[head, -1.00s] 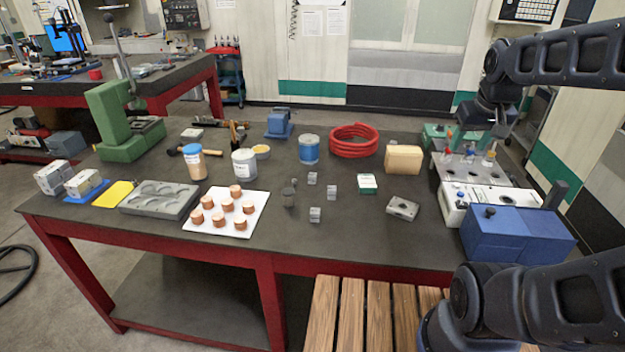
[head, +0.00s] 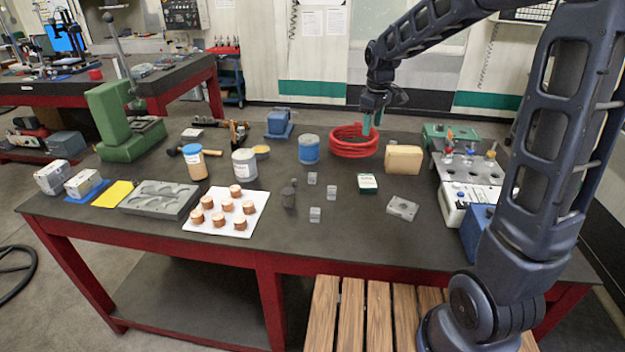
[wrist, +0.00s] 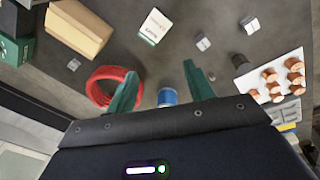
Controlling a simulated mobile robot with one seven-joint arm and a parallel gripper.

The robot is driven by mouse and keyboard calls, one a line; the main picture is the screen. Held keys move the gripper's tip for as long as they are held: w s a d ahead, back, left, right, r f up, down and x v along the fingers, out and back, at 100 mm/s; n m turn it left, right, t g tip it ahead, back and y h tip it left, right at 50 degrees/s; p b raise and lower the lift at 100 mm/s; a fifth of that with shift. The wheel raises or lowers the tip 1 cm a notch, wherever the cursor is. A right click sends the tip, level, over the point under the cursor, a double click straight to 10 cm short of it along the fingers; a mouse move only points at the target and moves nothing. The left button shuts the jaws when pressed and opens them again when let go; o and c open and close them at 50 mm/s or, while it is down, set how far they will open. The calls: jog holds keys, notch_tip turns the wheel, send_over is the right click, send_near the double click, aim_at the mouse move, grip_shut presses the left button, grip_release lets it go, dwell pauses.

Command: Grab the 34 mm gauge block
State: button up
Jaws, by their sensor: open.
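Three small grey blocks stand near the middle of the bench: a back one (head: 312,178), a right one (head: 332,192) and a front one (head: 315,214). Their markings are too small to read, so I cannot tell which is the 34 mm gauge block. Two such blocks show at the top of the wrist view, one (wrist: 202,43) left of the other (wrist: 250,25). My gripper (head: 372,122) is above the red hose area, behind and right of the blocks. In the wrist view my gripper (wrist: 160,78) has its green fingers spread, with nothing between them.
A red coiled hose (head: 354,141), a blue tin (head: 309,149) and a tan block (head: 403,159) stand near my gripper. A green-and-white box (head: 368,183) lies right of the blocks. A white plate (head: 254,220) with copper pieces and a dark cylinder (head: 288,198) are to their left.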

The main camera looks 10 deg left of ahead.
jog(key=w+a+f+n, duration=0.3)
jog(key=a+f, duration=0.2)
jog(key=a, duration=0.3)
jog(key=n+g, duration=0.2)
jog(key=n, duration=0.1)
send_over(312, 174)
notch_tip(312, 174, down, 8)
jog(key=shift+d+f, duration=0.1)
jog(key=shift+f, duration=5.55)
grip_shut()
